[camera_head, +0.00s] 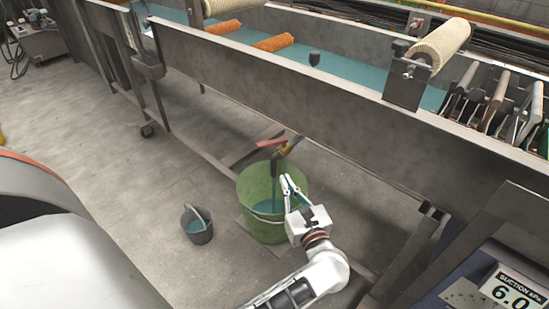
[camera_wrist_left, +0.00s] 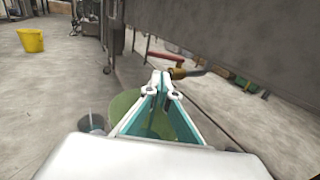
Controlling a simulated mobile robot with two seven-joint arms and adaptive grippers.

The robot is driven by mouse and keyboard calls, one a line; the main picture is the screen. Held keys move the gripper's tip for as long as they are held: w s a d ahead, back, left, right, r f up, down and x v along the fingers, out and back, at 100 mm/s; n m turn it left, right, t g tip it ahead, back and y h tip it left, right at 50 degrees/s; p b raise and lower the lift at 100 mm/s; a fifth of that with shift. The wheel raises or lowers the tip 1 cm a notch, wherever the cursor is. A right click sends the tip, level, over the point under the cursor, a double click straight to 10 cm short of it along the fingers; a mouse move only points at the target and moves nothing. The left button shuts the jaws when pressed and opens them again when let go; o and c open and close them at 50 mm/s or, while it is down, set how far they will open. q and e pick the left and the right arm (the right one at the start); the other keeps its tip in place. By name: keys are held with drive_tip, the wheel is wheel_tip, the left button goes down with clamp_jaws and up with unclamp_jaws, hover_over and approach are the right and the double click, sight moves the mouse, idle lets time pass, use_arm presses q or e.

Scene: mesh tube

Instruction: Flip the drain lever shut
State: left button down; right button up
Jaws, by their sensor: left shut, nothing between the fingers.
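The red drain lever (camera_head: 270,142) sits on a brass valve (camera_head: 285,149) under the long metal trough, and its handle points left. In the left wrist view the red lever (camera_wrist_left: 164,57) and the brass valve (camera_wrist_left: 179,72) are just beyond the fingertips. A teal stream runs from the valve into a green bucket (camera_head: 249,190) below. My left gripper (camera_head: 287,179) is over the bucket, below the valve and apart from the lever. Its fingers (camera_wrist_left: 162,77) are shut and empty. My right gripper is not in view.
The metal trough (camera_head: 240,82) holds teal liquid and overhangs the valve. A small grey bucket (camera_head: 197,229) stands on the floor left of the green one. A yellow bucket (camera_wrist_left: 31,41) is farther off. The floor to the left is mostly clear.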

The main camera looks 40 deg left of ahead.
sight(267, 146)
use_arm(q)
drive_tip(key=x, duration=1.4)
drive_tip(key=shift+s+b, duration=0.1)
drive_tip(key=shift+b, duration=0.25)
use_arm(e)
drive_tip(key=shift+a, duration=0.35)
use_arm(q)
drive_tip(key=shift+a+r+m, duration=0.1)
drive_tip(key=shift+a+m, duration=0.1)
drive_tip(key=shift+m, duration=0.1)
drive_tip(key=shift+a+t+h, duration=0.1)
drive_tip(key=shift+t+h, duration=0.3)
drive_tip(key=shift+t, duration=0.1)
drive_tip(key=shift+m, duration=0.3)
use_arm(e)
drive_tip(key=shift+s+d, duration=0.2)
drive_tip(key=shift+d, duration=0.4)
